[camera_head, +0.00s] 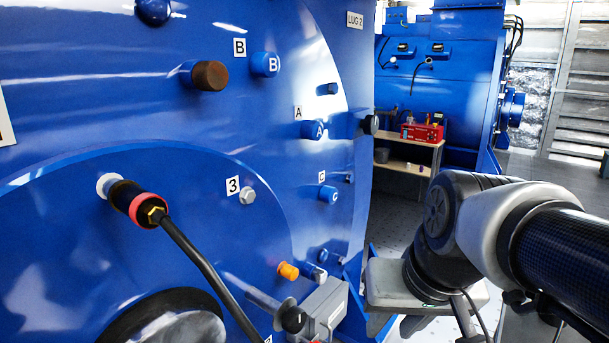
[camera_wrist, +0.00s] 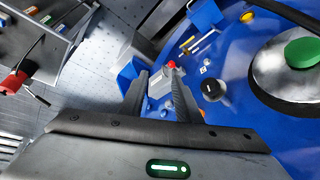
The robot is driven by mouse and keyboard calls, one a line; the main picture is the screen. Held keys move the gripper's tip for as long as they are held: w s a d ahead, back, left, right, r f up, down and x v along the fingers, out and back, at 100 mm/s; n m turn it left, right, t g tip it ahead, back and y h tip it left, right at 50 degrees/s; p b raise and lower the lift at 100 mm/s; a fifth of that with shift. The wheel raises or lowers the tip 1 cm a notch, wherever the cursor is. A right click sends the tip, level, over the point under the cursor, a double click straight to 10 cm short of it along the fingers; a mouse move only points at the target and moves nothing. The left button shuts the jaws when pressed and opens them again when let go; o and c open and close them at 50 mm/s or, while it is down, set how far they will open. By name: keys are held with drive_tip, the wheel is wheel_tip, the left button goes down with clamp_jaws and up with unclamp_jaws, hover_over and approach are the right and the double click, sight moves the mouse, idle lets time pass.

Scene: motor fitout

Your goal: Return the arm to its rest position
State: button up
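My gripper (camera_wrist: 156,78) shows in the wrist view with its two dark fingers apart and nothing seen between them. In the head view its pale grey body hangs from my arm at the lower right, and the fingers run out of the bottom edge. It is to the right of the big blue motor housing (camera_head: 110,235), with a visible gap between them. My arm is bent and comes in from the right edge. The wrist view also shows the blue housing (camera_wrist: 235,45) beyond the fingers.
A black cable with a red-ringed plug (camera_head: 138,205) is on the housing face. A grey box (camera_head: 322,308) stands at its lower right edge. A shelf (camera_head: 405,163) with a red toolbox (camera_head: 422,132) stands behind. Open floor (camera_head: 390,225) lies between.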

drive_tip(key=s+d+r+t, duration=0.1)
drive_tip(key=s, duration=0.3)
wheel_tip(320, 180, up, 20)
drive_tip(key=p, duration=2.1)
drive_tip(key=shift+d+r+n+h, duration=0.2)
drive_tip(key=shift+n+h, duration=0.1)
drive_tip(key=shift+h, duration=0.1)
